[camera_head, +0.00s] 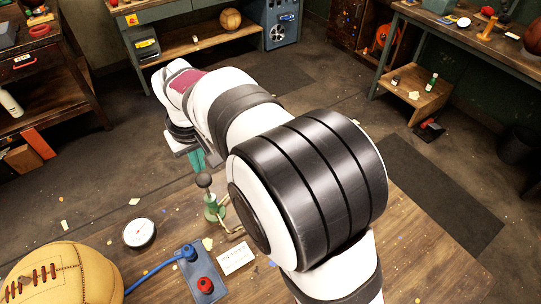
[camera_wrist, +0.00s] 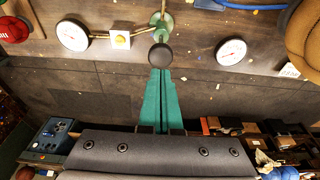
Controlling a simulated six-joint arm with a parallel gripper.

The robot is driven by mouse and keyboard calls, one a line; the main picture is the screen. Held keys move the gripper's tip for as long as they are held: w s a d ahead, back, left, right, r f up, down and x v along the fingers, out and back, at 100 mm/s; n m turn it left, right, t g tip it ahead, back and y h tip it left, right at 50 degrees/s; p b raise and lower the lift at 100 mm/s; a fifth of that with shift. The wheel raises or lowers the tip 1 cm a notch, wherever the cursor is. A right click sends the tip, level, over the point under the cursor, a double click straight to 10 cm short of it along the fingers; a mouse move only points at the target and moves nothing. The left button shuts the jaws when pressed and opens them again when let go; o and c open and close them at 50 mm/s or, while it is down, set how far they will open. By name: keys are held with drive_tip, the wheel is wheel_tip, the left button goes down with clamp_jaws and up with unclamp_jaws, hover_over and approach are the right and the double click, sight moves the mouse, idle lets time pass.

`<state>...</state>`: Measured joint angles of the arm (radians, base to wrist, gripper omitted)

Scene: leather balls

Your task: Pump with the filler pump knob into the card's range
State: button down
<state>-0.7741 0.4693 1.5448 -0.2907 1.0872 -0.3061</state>
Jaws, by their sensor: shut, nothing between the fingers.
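The filler pump knob (camera_head: 204,180) is a dark round ball on a thin rod above a green pump body (camera_head: 213,208). In the wrist view the knob (camera_wrist: 161,55) sits just beyond my fingertips, with the green body (camera_wrist: 161,20) behind it. My gripper (camera_head: 199,163) has teal fingers pressed together and empty; they also show in the wrist view (camera_wrist: 160,74). I cannot tell whether the tips touch the knob. A white card (camera_head: 236,259) lies on the bench; its writing is too small to read. A round gauge (camera_head: 139,233) is left of the pump; its reading is unclear.
A tan laced ball (camera_head: 70,278) sits at the bench's left front. A blue box with red and blue knobs (camera_head: 203,284) and a blue hose is near the card. The wrist view shows two gauges (camera_wrist: 73,35) (camera_wrist: 231,50) and a small valve block (camera_wrist: 120,39).

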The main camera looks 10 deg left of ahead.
wheel_tip(320, 180, up, 5)
drive_tip(key=shift+f, duration=0.1)
idle(0.5)
drive_tip(key=s+d+r+m+g, duration=0.1)
drive_tip(key=s+d+m, duration=0.3)
drive_tip(key=d, duration=0.7)
drive_tip(key=s+d+r+m, duration=0.1)
drive_tip(key=s+d+m, duration=0.3)
drive_tip(key=d, duration=0.7)
drive_tip(key=s+d+f+m, duration=0.2)
drive_tip(key=s+d+m, duration=0.1)
drive_tip(key=s, duration=0.3)
drive_tip(key=s+d+f+m, duration=0.3)
drive_tip(key=s+d, duration=0.1)
drive_tip(key=s, duration=0.3)
drive_tip(key=shift+d+m+g, duration=0.3)
drive_tip(key=shift+d+g, duration=0.05)
drive_tip(key=shift+g, duration=0.05)
